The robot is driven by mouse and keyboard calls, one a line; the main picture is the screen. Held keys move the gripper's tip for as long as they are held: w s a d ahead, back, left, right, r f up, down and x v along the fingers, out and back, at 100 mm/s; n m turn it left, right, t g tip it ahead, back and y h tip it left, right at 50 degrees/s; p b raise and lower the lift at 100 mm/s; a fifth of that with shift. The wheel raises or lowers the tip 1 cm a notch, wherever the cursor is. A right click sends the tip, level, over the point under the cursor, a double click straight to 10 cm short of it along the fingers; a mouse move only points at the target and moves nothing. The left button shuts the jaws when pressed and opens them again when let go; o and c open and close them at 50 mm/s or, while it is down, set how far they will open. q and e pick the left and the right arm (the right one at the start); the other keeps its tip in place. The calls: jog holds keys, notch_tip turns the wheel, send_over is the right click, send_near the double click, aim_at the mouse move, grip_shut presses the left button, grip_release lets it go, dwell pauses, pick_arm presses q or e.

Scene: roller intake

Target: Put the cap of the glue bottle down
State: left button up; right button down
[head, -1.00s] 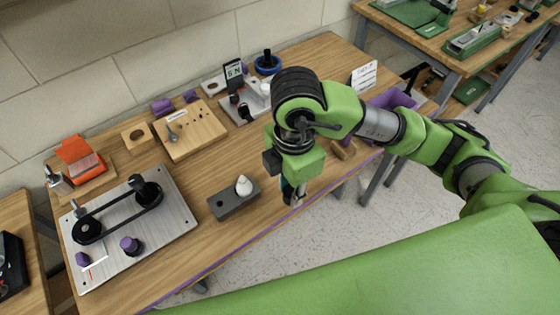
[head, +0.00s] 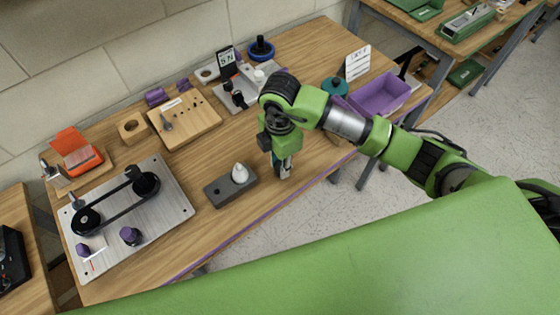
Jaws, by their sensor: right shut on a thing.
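My right gripper (head: 283,171) points down over the front of the wooden workbench, just right of a grey block. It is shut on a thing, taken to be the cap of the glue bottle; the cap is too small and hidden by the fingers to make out. A white, pointed piece, apparently the glue bottle (head: 240,173), stands upright in the grey block (head: 215,194). The gripper is apart from both. My left gripper is not in view.
A metal plate with a belt and pulleys (head: 170,217) lies at left. A wooden peg board (head: 195,123) and an orange-lidded box (head: 78,155) stand behind. A purple bin (head: 385,96) and a teal round thing (head: 335,87) are at right.

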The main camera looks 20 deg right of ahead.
aim_at(280, 165)
jog(key=shift+f, duration=0.2)
jog(key=c, duration=1.7)
grip_release()
jog(key=shift+r, duration=0.1)
notch_tip(280, 165, up, 12)
jog(key=shift+r+b, duration=0.15)
jog(key=shift+b, duration=0.35)
